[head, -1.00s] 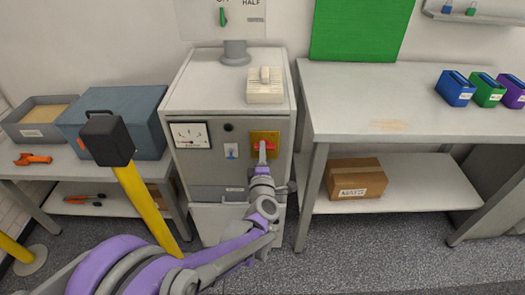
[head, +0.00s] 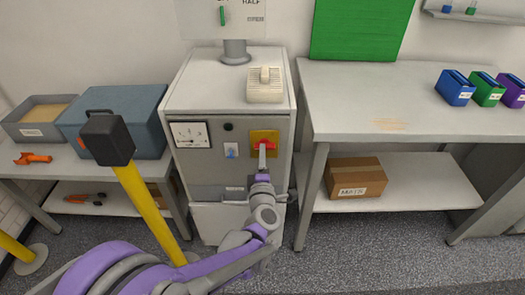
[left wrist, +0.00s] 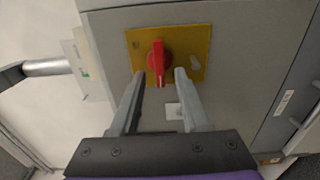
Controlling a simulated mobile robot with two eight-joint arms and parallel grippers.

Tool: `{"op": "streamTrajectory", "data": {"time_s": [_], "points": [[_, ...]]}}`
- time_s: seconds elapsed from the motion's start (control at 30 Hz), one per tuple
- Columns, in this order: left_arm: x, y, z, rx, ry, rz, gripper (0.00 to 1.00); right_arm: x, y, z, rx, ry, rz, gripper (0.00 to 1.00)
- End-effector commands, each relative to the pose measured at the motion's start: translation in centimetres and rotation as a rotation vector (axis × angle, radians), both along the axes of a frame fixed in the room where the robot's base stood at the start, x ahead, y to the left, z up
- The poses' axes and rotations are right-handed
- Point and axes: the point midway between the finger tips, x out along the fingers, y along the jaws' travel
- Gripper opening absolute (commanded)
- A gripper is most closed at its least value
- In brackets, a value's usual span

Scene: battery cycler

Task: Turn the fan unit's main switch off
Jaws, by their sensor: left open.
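The fan unit's main switch is a red rotary handle (head: 266,147) on a yellow plate (head: 257,136), on the front of the grey cabinet. The handle looks roughly level in the head view. In the left wrist view the red handle (left wrist: 157,58) stands upright in the picture on the yellow plate (left wrist: 200,42). My left gripper (left wrist: 160,75) is open, with one finger on each side of the handle's lower end. I cannot tell whether either finger touches it. In the head view my left gripper (head: 262,158) is just in front of the switch. My right gripper is out of view.
The grey cabinet (head: 205,100) carries a dial meter (head: 190,134) and a beige box (head: 265,88) on top. A yellow post with a black head (head: 107,140) stands in front at left. A bench (head: 350,90) adjoins at right, with a cardboard box (head: 355,178) below.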

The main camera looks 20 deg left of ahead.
Motion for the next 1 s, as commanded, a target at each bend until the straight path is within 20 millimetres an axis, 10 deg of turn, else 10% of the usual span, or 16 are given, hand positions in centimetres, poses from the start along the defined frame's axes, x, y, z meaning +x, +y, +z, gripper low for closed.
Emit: {"op": "streamTrajectory", "data": {"time_s": [0.4,1.0], "points": [[-7.0,-2.1,0.0,-0.002,-0.001,-0.001,0.46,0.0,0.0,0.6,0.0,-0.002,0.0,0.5],[-7.7,-2.2,0.0,-0.001,0.0,0.0,0.46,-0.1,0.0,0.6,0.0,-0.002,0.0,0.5]]}}
